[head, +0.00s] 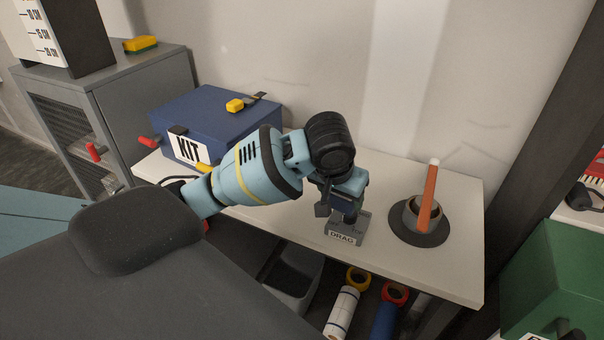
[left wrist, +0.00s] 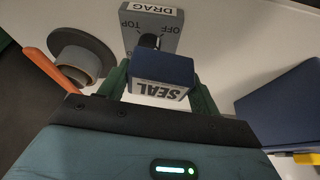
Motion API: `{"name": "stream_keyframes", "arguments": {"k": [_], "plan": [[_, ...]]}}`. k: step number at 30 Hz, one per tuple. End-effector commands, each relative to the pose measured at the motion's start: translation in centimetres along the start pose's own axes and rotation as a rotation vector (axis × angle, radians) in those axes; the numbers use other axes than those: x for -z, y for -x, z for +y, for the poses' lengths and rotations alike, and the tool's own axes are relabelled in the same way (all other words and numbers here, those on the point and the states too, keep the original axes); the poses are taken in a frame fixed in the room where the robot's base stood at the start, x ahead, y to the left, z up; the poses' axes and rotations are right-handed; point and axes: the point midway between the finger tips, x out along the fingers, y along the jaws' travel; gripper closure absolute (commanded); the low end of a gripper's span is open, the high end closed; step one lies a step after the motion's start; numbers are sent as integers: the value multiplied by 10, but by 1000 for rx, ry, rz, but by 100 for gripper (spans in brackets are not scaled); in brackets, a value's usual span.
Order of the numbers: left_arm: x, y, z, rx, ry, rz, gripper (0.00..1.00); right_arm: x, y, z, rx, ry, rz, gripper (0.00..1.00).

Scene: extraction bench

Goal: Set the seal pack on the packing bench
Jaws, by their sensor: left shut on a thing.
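My left gripper (head: 343,195) is over the middle of the white-topped bench (head: 440,265). In the left wrist view its two green fingers (left wrist: 162,84) are shut on the seal pack (left wrist: 165,69), a small dark blue box with a white "SEAL" label. In the head view the pack (head: 342,203) is mostly hidden by the gripper and wrist. It appears just above or in front of the grey "DRAG" unit (head: 346,231); I cannot tell whether they touch. My right gripper is not in view.
A blue "KIT" case (head: 215,118) stands at the bench's back left, with a yellow item (head: 236,105) on top. A grey cup on a dark round base (head: 418,236) holds an orange stick (head: 428,195) at right. The right front bench top is clear. Rolls (head: 342,311) lie below.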

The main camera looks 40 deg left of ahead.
Motion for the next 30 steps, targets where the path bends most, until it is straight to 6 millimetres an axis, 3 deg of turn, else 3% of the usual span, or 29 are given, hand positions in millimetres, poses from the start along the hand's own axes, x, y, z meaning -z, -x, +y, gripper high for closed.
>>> {"name": "stream_keyframes", "arguments": {"k": [1, 6, 12, 21, 30], "plan": [[21, 3, -10, 6, 26, 7, 60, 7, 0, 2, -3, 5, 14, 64], [65, -4, -42, 27, 76, 6, 60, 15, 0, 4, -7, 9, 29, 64], [89, -12, -68, 42, 103, 5, 60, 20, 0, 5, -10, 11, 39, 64], [92, -18, -74, 46, 106, 2, 60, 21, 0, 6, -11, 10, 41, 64], [76, -57, -75, 47, 107, 0, 60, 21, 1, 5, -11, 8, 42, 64]]}}
